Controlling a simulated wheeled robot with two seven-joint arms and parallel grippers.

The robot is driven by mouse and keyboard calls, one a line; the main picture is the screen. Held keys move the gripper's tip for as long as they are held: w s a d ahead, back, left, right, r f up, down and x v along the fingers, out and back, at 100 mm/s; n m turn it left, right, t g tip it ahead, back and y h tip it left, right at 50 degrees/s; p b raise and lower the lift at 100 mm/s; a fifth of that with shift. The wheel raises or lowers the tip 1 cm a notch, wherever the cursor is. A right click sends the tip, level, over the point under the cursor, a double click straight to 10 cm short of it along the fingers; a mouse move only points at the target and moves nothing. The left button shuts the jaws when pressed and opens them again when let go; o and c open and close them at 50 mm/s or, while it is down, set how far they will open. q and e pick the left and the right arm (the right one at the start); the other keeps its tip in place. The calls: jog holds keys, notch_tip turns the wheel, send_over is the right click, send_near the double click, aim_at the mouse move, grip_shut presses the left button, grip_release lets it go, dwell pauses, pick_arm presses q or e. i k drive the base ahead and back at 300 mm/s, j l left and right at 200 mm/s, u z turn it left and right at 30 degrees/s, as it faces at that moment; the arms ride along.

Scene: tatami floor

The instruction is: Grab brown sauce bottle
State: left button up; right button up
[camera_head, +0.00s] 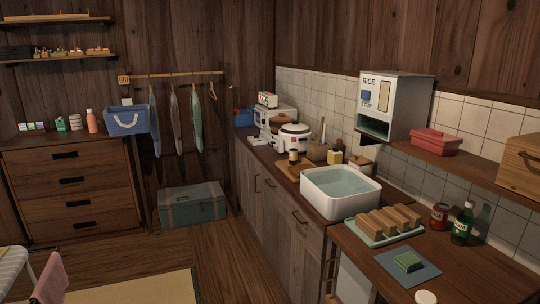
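A dark green bottle (462,224) with a label and pale cap stands on the near counter at the right, next to a red can or jar (439,215). Neither of my grippers is in view.
A white water-filled basin (341,203), a rice cooker (292,138) and a tray of wooden blocks (378,237) crowd the counter. A rice dispenser (394,103) stands on the wall shelf. A trunk (192,204) sits at the back wall. The wooden floor before the cabinets is open.

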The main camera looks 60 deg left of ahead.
aim_at(292, 151)
jog(key=u, duration=1.85)
jog(key=i+j+z, duration=0.1)
jog(key=z, duration=0.25)
jog(key=i+j+z, duration=0.1)
jog(key=z, duration=0.3)
jog(key=i+j+z, duration=0.35)
jog(key=j, duration=0.4)
jog(key=i+j+z, duration=0.15)
jog(key=j, duration=0.25)
jog(key=i+j, duration=0.15)
jog(key=j, duration=0.2)
jog(key=i+j, duration=0.15)
jog(key=j, duration=0.25)
jog(key=i+j, duration=0.15)
jog(key=j, duration=0.2)
jog(key=i+j+z, duration=0.1)
jog(key=j, duration=0.25)
jog(key=i+j, duration=0.25)
jog(key=j, duration=0.15)
jog(key=i+j, duration=0.1)
jog(key=j, duration=0.25)
jog(key=i+j, duration=0.15)
jog(key=j, duration=0.25)
jog(key=i+j+z, duration=0.1)
jog(key=j, duration=0.25)
jog(key=i, duration=0.05)
